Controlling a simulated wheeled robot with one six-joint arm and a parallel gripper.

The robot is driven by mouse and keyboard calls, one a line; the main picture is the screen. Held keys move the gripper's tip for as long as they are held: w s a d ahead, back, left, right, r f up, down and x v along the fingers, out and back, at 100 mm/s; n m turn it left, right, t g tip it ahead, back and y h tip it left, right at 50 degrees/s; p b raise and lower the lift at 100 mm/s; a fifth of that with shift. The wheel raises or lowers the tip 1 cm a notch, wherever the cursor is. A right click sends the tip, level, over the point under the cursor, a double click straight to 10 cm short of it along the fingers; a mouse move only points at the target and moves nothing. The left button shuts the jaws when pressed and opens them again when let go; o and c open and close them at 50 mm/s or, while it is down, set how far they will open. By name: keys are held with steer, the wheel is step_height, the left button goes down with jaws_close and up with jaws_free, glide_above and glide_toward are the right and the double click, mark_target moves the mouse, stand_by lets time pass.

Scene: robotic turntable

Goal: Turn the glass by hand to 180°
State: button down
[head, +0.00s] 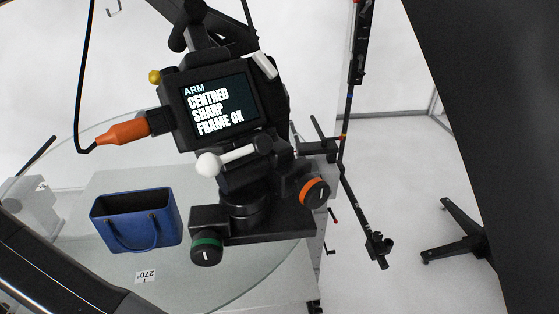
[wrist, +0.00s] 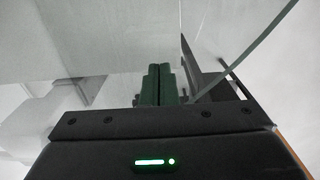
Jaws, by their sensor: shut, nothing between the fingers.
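The round glass plate (head: 222,280) lies flat in the head view. A label reading 270° (head: 146,275) is near its front edge and appears upside down. A blue handbag (head: 138,222) stands upright on the glass. In the wrist view, my gripper (wrist: 161,70) has its two green fingers pressed together with nothing between them. The greenish curved edge of the glass (wrist: 246,56) passes to the right of the fingers. I cannot tell whether the fingertips touch the glass. The fingers do not show clearly in the head view.
A camera rig with a screen (head: 222,105) reading "ARM CENTRED SHARP FRAME OK" stands over the glass's right part. An orange-ended cable (head: 123,131) plugs into it. A grey block (head: 32,203) is at far left. A thin black stand (head: 362,200) rises at right.

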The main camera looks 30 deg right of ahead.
steer(key=shift+r+p, duration=0.6)
steer(key=shift+r, duration=2.35)
